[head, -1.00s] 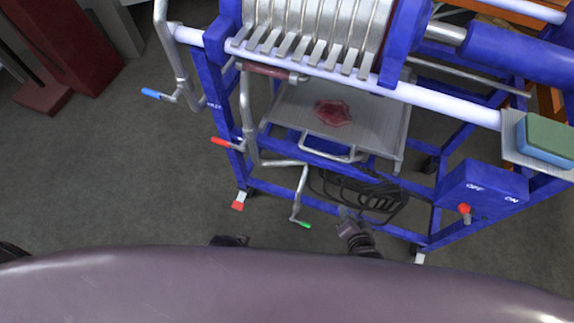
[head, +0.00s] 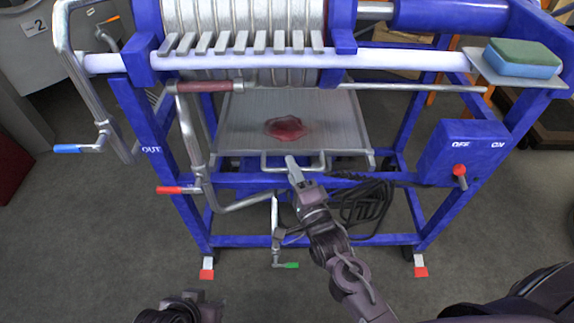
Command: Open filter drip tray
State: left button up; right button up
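The filter drip tray (head: 232,125) is a grey metal tray under the filter plates, with a dark red puddle (head: 286,128) on it. Its bar handle (head: 268,167) runs along the front edge. My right gripper (head: 293,165) reaches up from below, its light fingertips overlapping the middle of the handle. I cannot tell whether they are closed on the bar. My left gripper (head: 183,309) is low at the bottom edge, away from the tray, partly cut off; its fingers are not clear.
The blue frame (head: 262,240) surrounds the tray. Pipes with blue (head: 66,149), red (head: 170,190) and green (head: 291,265) valve levers stand at left and below. A black cable coil (head: 362,205) hangs right of my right gripper. A switch box (head: 465,150) and sponge (head: 522,58) are at right.

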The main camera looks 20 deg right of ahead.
jog(key=shift+x, duration=1.25)
grip_shut()
